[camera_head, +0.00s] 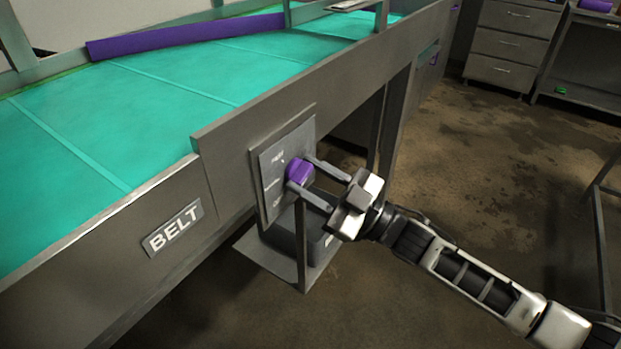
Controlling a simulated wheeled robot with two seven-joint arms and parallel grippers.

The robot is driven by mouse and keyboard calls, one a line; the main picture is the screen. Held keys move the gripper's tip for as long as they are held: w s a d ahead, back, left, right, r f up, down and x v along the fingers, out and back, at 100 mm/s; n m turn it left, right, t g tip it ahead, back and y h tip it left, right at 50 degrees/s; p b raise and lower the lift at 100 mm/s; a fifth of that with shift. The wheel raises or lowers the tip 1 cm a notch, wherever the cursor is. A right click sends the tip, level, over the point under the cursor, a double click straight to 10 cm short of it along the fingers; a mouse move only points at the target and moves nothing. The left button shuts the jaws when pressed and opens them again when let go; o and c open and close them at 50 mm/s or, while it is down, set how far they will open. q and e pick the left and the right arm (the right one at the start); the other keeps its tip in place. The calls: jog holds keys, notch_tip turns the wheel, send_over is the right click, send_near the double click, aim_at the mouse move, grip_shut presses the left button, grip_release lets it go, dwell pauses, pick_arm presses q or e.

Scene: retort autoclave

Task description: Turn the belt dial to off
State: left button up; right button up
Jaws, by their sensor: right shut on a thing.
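The belt dial (298,171) is a purple knob on a grey panel (269,205) fixed to the side of the conveyor. The panel has small white labels above and left of the knob, too small to read surely. My right gripper (304,181) comes in from the right, with one finger above the dial and one below. It is shut on the dial. A plate marked BELT (173,228) is on the conveyor side, left of the panel. My left gripper is not in view.
The conveyor has a teal belt (150,95) with a purple bar (185,36) across it. A dark box (285,238) sits on a low shelf below the panel. Drawers (508,45) stand at the back right. The brown floor (480,170) right of the conveyor is mostly clear.

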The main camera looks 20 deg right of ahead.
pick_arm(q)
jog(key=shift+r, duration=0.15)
pick_arm(e)
jog(key=n+g, duration=0.1)
jog(key=n, duration=0.1)
jog(key=n+g+y, duration=0.1)
jog(key=n, duration=0.2)
jog(key=shift+d+n+g, duration=0.1)
jog(key=shift+n+g, duration=0.2)
jog(key=shift+g, duration=0.1)
jog(key=shift+n, duration=0.3)
jog(key=o, duration=1)
pick_arm(q)
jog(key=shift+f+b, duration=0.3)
jog(key=shift+b, duration=0.25)
pick_arm(e)
jog(key=v, duration=1.5)
jog(key=shift+s+d, duration=0.2)
jog(key=shift+d, duration=0.2)
